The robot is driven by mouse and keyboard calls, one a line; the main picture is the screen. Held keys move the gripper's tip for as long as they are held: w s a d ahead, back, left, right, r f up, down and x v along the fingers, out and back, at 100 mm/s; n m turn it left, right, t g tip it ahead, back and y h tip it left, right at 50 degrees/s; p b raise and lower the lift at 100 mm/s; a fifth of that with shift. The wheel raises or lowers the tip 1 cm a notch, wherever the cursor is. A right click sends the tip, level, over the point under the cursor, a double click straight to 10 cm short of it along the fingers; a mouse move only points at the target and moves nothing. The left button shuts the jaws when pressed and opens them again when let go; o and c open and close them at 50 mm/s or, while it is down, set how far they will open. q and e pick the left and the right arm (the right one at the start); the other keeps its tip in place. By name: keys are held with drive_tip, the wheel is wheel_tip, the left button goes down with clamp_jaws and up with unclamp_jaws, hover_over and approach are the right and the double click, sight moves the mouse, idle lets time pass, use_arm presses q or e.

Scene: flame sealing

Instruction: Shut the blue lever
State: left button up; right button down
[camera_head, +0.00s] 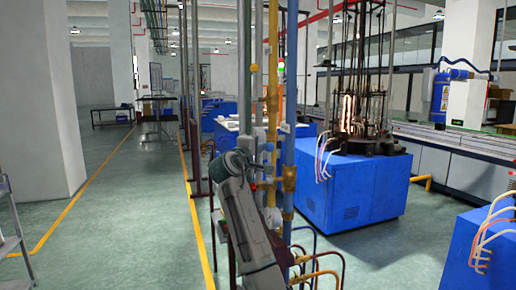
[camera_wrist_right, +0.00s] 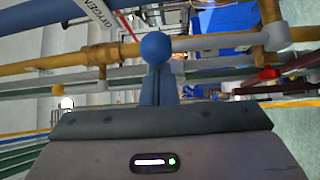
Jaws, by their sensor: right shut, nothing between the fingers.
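My left gripper is in neither view.
A blue pipe (camera_head: 289,120) and a yellow pipe (camera_head: 272,60) rise close beside my right arm. In the wrist view a red valve handle (camera_wrist_right: 262,82) sits right of the lever. A blue machine (camera_head: 345,190) stands behind to the right. Open floor lies to the left.

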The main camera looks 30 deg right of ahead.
drive_tip(key=shift+s, duration=0.1)
drive_tip(key=shift+s+b, duration=0.2)
drive_tip(key=shift+b, duration=0.35)
